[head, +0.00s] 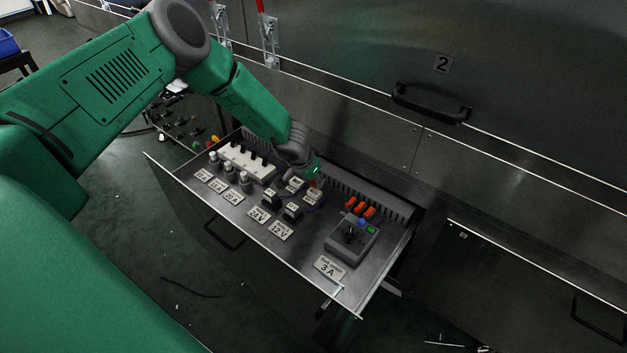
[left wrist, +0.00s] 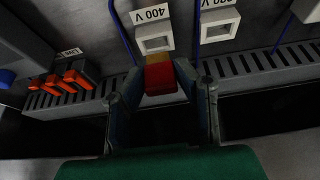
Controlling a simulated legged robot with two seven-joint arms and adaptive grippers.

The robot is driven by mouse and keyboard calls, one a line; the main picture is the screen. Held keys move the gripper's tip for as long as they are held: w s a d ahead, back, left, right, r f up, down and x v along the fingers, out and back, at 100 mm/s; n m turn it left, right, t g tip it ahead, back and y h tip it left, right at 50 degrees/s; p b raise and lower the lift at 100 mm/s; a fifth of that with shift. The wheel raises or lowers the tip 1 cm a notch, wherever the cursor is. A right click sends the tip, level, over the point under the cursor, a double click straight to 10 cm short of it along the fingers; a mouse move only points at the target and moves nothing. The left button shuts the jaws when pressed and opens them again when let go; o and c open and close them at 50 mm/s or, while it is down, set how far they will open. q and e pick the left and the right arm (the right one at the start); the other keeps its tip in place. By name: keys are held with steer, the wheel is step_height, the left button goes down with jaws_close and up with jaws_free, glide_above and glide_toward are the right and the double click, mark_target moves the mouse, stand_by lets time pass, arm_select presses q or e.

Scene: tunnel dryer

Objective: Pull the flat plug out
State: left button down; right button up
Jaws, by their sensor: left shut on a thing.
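The flat plug (left wrist: 160,78) is a red block with an orange-yellow end in the left wrist view. It sits between the two fingers of my left gripper (left wrist: 162,108), which is shut on it. Its orange end is at the lower edge of a pale square socket (left wrist: 154,38) labelled 400 V; I cannot tell how far it sits inside. A second similar socket (left wrist: 219,25) is to the right. In the head view, my left gripper (head: 312,181) reaches down over the drawer beside the pale sockets (head: 313,196), and mostly hides the plug. My right gripper is not in view.
The open drawer (head: 300,257) also holds dark low-voltage sockets (head: 292,212), a white strip (head: 247,163), round connectors (head: 230,176), orange switches (head: 360,208) and a grey control box (head: 351,240). A slotted grey duct (head: 350,194) runs along the drawer's back. Blue wires pass near the sockets.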

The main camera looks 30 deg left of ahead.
arm_select(q)
steer(key=shift+r+p, duration=1.95)
steer(key=shift+r, duration=0.35)
steer(key=shift+f, duration=0.15)
